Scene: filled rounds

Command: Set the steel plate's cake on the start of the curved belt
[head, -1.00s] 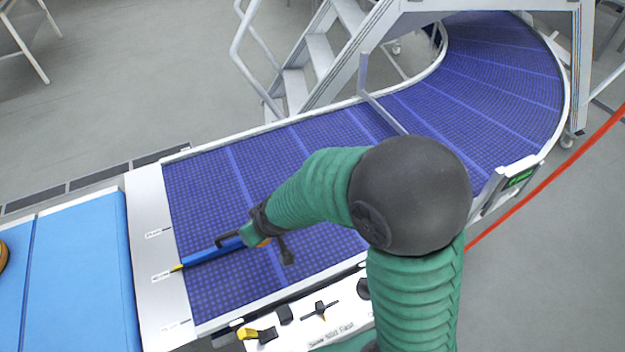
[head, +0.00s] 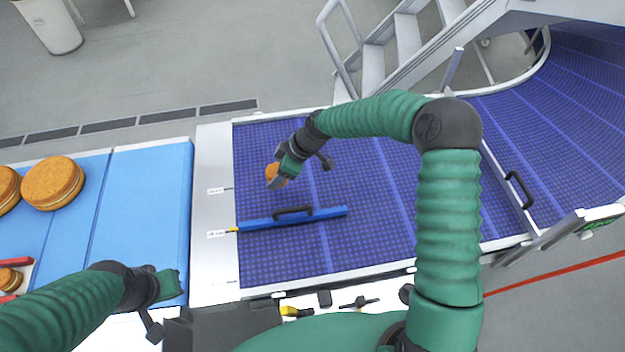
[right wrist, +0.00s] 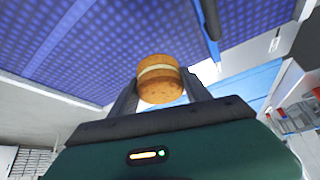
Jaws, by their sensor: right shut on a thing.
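My right gripper (head: 281,172) is shut on a small golden-brown cake (head: 277,175) with a pale cream layer. The cake also shows between the fingers in the right wrist view (right wrist: 160,82). The gripper is over the near-left end of the curved blue-purple belt (head: 385,190), behind a blue bar. I cannot tell whether the cake touches the belt. The pale steel plate (head: 213,150) lies left of the belt; no cake shows on it. My left gripper (head: 168,286) is at the lower left, by the light-blue belt; its jaw opening is unclear.
A blue bar with a black handle (head: 292,217) lies across the belt's start. Larger cakes (head: 52,183) sit on the light-blue belt (head: 145,205) at left. A red-edged tray (head: 22,278) holds small cakes. White steps (head: 405,40) stand behind the belt.

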